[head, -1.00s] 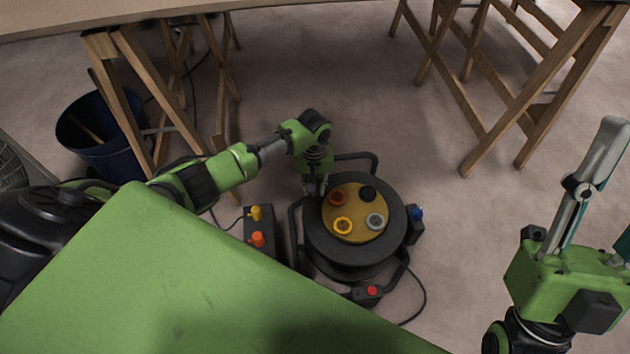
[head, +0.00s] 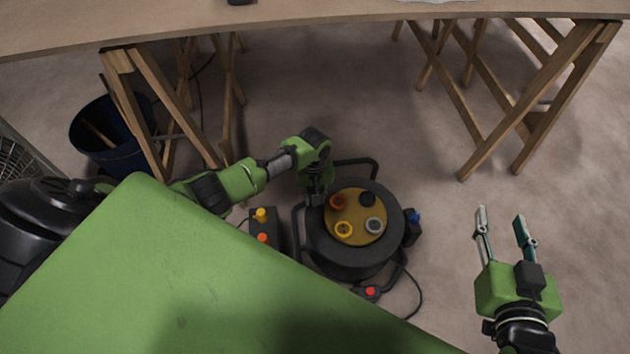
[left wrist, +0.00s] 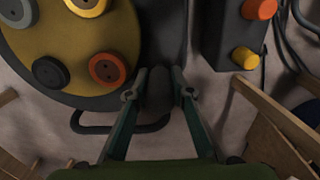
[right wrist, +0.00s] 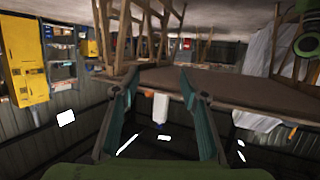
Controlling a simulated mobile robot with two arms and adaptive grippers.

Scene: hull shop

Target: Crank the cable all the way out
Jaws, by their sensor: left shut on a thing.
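The cable reel (head: 322,250) is a black drum on the floor with a yellow disc (head: 355,228) bearing red, black, yellow and grey round sockets. My left gripper (head: 316,197) is at the drum's upper left edge, pointing down. In the left wrist view its fingers (left wrist: 160,92) are shut on a dark upright grip (left wrist: 160,88), apparently the reel's crank handle, beside the yellow disc. The grip's lower part is hidden. A dark cable (head: 420,296) curves on the floor at the reel's right. My right gripper (head: 504,218) is open and empty, right of the reel.
A black box with yellow and orange knobs (head: 262,226) stands just left of the reel. A green surface (head: 150,270) fills the lower left. A wooden table (head: 300,22) on trestles spans the back, with a blue bucket (head: 105,150) below its left end.

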